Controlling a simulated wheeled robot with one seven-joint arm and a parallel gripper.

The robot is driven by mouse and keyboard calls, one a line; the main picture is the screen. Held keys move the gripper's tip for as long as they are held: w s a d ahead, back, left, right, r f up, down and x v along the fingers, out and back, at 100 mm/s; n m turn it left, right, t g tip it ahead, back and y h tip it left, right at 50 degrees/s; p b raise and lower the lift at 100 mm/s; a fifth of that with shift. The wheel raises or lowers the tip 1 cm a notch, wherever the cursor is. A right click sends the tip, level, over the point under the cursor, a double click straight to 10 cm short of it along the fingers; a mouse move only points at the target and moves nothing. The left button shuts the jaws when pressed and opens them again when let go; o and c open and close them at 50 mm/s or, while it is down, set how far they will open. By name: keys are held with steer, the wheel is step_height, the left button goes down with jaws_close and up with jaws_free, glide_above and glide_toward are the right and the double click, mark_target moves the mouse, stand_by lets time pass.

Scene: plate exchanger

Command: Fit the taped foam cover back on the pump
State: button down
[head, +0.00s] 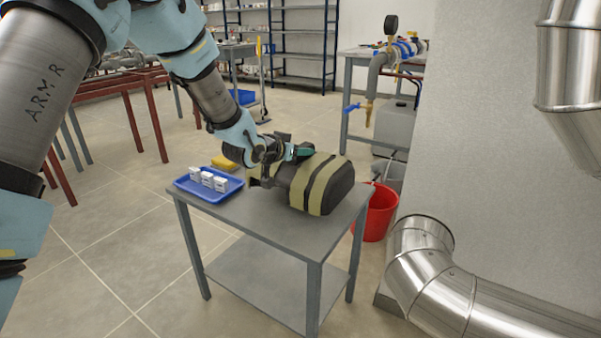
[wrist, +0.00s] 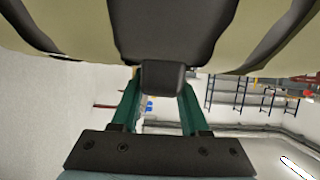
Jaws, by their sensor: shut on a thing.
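The foam cover (head: 318,181) is a rounded dark block wrapped with tan tape bands. It is at the right side of the small grey table (head: 262,228); I cannot tell whether it rests on the top or hangs just above. My gripper (head: 301,152) reaches it from the upper left. In the wrist view, the green fingers of my gripper (wrist: 160,92) are shut on a dark tab (wrist: 163,78) on the cover, whose banded surface fills the top of the picture. I cannot pick out the pump for certain.
A blue tray (head: 208,184) with small white boxes sits left of the cover, with a yellow item (head: 224,162) behind it. A red bucket (head: 379,212) stands right of the table. Shiny ducts (head: 470,300) fill the right foreground. A bench with gauge and pipework (head: 400,52) stands behind.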

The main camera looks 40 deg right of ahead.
mark_target(299, 164)
steer(key=shift+f, duration=2.2)
steer(key=shift+f+b, duration=0.15)
steer(key=shift+b, duration=0.15)
steer(key=shift+c, duration=2.1)
jaws_free()
steer(key=shift+a+r, duration=0.1)
steer(key=shift+r, duration=0.15)
steer(key=v, duration=1.1)
steer(key=shift+a, duration=0.35)
steer(key=shift+r, duration=0.15)
